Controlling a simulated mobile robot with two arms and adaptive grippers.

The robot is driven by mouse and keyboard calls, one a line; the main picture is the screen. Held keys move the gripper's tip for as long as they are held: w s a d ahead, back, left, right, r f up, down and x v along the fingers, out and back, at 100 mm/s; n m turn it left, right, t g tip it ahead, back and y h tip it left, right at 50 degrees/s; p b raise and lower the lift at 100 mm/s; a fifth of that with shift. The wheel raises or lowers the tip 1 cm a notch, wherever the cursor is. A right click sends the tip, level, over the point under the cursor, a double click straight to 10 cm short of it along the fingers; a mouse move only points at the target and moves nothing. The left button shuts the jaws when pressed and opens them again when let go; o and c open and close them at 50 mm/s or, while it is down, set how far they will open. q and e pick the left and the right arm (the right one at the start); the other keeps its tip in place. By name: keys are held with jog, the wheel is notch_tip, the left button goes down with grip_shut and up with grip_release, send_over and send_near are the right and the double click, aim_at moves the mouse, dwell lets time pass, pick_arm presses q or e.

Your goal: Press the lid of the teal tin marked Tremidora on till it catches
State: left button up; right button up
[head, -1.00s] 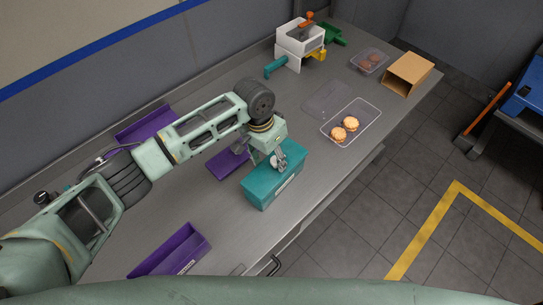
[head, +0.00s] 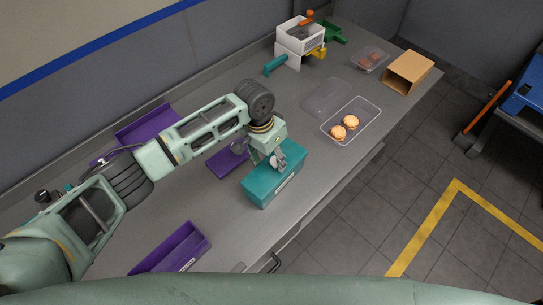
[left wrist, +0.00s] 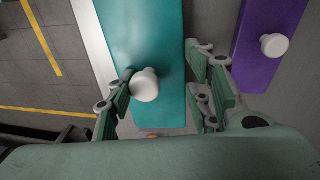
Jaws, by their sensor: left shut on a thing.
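The teal tin (head: 262,192) stands on the bench with a pale label on its front side; the lettering is too small to read. Its teal lid (left wrist: 140,35) has a white knob (left wrist: 145,86) and shows from above in the left wrist view. I cannot tell whether the lid is level or seated. My right gripper is out of view.
A purple lid with a white knob (left wrist: 270,30) lies close beside the tin. Purple trays stand at the back (head: 147,122) and front (head: 172,250). A clear tray (head: 362,128) with two biscuits, a brown box (head: 408,72) and a white device (head: 300,38) stand farther right.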

pick_arm(q)
jog(key=shift+f, duration=0.25)
dwell(0.4)
jog(key=o, duration=1.2)
jog(key=shift+o, duration=0.5)
jog(key=o, duration=0.4)
jog(key=shift+r+p, duration=3.5)
jog(key=shift+p, duration=0.3)
